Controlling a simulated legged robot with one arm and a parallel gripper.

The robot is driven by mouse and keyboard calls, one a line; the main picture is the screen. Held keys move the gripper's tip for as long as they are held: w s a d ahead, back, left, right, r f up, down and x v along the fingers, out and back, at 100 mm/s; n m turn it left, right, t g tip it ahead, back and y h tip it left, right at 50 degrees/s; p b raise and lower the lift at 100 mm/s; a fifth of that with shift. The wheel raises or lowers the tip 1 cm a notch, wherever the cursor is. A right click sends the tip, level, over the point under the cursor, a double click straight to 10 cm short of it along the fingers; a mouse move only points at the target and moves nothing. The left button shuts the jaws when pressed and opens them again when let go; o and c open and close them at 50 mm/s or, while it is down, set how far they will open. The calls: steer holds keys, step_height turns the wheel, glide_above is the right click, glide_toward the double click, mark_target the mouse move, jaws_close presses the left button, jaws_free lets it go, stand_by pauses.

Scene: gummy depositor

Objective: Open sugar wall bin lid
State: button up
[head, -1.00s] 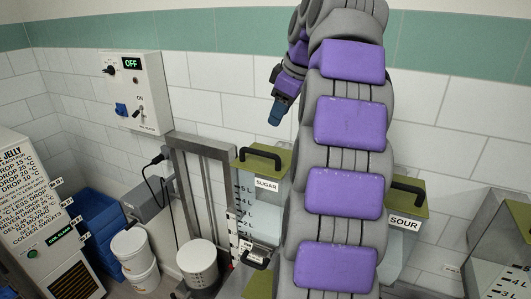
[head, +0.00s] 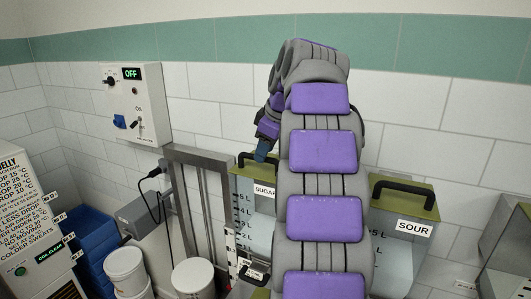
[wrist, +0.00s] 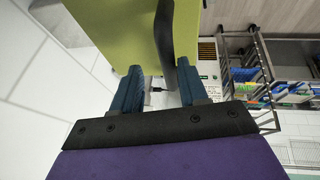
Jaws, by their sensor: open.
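The sugar wall bin (head: 252,215) hangs on the wall, with its label partly covered by my arm. Its olive-green lid (head: 240,171) looks shut, and the black handle (head: 245,157) shows beside my arm. My gripper (head: 262,154) is just above this handle in the head view. In the wrist view, my gripper (wrist: 160,82) has its two blue fingers apart. The lid (wrist: 115,25) fills the top there, and the black handle (wrist: 165,35) runs down to the gap between the fingertips. I cannot tell whether they touch it.
The sour bin (head: 403,235) with a similar handle is to the right of my arm. A metal frame (head: 200,150) stands left of the sugar bin. A control box (head: 136,103) reading OFF is on the wall. White buckets (head: 125,265) stand below.

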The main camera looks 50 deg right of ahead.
steer(key=shift+w+a+f, duration=0.15)
steer(key=shift+a+f, duration=0.15)
steer(key=shift+a, duration=0.1)
steer(key=shift+w+a, duration=0.15)
steer(key=shift+a, duration=0.45)
steer(key=shift+d+f, duration=0.2)
steer(key=shift+d, duration=0.6)
steer(key=c, duration=0.4)
steer(key=shift+c, duration=0.9)
steer(key=shift+a, duration=0.25)
jaws_close()
steer(key=shift+r, duration=0.1)
